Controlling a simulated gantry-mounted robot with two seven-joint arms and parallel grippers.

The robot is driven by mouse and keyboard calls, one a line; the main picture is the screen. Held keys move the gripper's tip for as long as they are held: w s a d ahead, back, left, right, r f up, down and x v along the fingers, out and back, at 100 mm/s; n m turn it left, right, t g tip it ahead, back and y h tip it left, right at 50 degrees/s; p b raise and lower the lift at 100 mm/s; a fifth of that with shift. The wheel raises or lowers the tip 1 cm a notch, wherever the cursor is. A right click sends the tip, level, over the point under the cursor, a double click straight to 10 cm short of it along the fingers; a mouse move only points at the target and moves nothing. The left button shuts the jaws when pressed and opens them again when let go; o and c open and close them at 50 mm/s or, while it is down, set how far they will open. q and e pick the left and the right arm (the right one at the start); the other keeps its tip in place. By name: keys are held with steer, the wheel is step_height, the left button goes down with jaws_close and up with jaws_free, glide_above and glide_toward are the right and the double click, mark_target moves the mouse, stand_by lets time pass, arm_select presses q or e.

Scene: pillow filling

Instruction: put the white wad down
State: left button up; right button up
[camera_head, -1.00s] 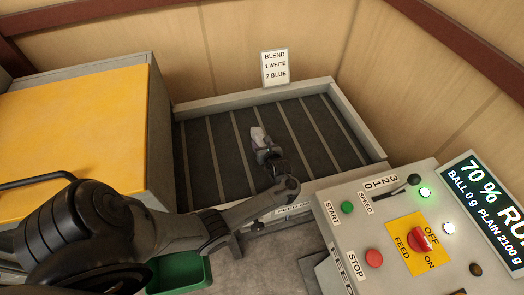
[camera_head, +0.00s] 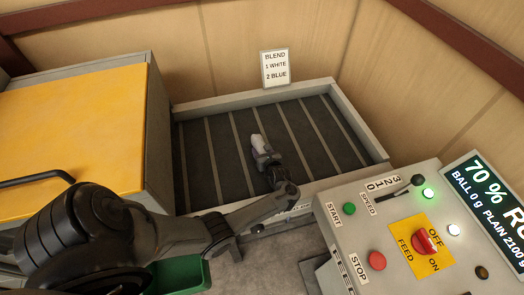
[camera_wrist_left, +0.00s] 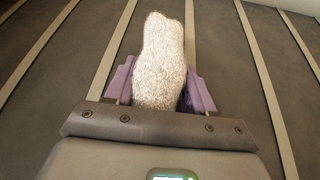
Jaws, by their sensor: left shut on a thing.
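My left gripper (camera_head: 263,156) reaches over the dark slatted belt (camera_head: 210,150). It is shut on the white wad (camera_head: 258,140), which sticks out past the fingertips. In the left wrist view the wad (camera_wrist_left: 162,62) is a pale, fuzzy, upright lump between the two purple fingers (camera_wrist_left: 160,88), with the belt's light slats behind it. I cannot tell whether the wad touches the belt. The rest of the belt is bare. My right gripper is not in view.
A sign (camera_head: 275,68) reading BLEND 1 WHITE 2 BLUE stands at the belt's back edge. A control panel (camera_head: 390,225) with buttons and a feed switch is at the right. A yellow-topped cabinet (camera_head: 75,130) stands at the left. A green bin (camera_head: 182,275) is below.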

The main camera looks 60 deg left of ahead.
arm_select(q)
steer(key=o, duration=1.3)
steer(key=shift+c, duration=0.2)
steer(key=shift+r, duration=0.1)
